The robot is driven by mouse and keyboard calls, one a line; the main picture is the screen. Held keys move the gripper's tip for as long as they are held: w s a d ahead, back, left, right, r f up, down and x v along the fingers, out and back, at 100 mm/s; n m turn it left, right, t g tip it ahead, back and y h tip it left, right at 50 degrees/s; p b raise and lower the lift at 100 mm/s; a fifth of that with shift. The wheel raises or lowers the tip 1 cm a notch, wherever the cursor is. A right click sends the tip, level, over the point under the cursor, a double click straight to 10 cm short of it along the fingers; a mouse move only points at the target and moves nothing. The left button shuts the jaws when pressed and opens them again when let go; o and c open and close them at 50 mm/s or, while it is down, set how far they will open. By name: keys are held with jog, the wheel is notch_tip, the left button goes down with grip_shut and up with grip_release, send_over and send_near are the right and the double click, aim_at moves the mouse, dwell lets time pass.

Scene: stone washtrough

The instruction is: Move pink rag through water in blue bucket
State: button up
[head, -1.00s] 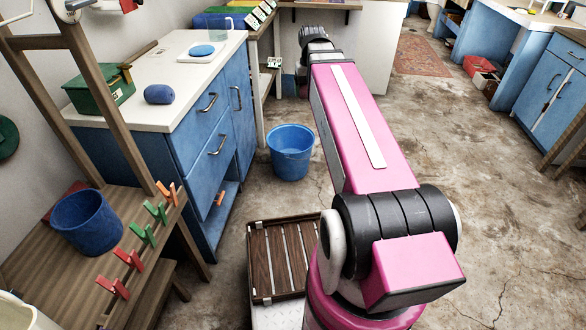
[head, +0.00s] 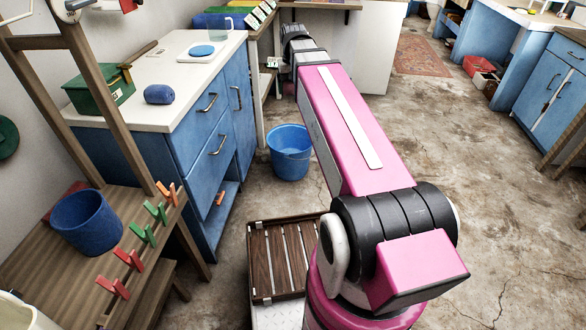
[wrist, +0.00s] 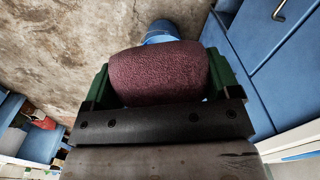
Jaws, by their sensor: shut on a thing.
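In the wrist view, my gripper (wrist: 160,92) is shut on the pink rag (wrist: 158,72), a dark pinkish, rough-textured bundle between its two green fingers. The blue bucket (head: 290,153) stands on the floor beside the blue cabinet in the head view. Part of a blue round thing, likely this bucket, shows beyond the rag in the wrist view (wrist: 161,31). The rag hides much of it. Water inside the bucket cannot be made out clearly.
A blue cabinet (head: 190,150) with a white top stands left of the bucket. A smaller blue pot (head: 86,222) and several clothespins are on a wooden rack at left. A slatted crate (head: 283,262) is in front. The floor to the right is open.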

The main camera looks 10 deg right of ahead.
jog(key=s+d, duration=0.3)
jog(key=d, duration=0.2)
dwell(0.4)
jog(key=shift+w, duration=0.1)
jog(key=shift+w+a, duration=0.45)
jog(key=shift+a, duration=0.4)
jog(key=shift+w+a, duration=0.5)
jog(key=shift+a, duration=0.3)
jog(key=shift+w+a, duration=0.45)
jog(key=shift+a, duration=0.4)
jog(key=s+d, duration=0.3)
jog(key=d, duration=0.2)
jog(key=shift+w+a, duration=0.5)
jog(key=shift+a, duration=0.35)
jog(key=shift+w+a, duration=0.5)
jog(key=shift+a, duration=0.3)
jog(key=shift+w+a, duration=0.5)
jog(key=shift+a, duration=0.35)
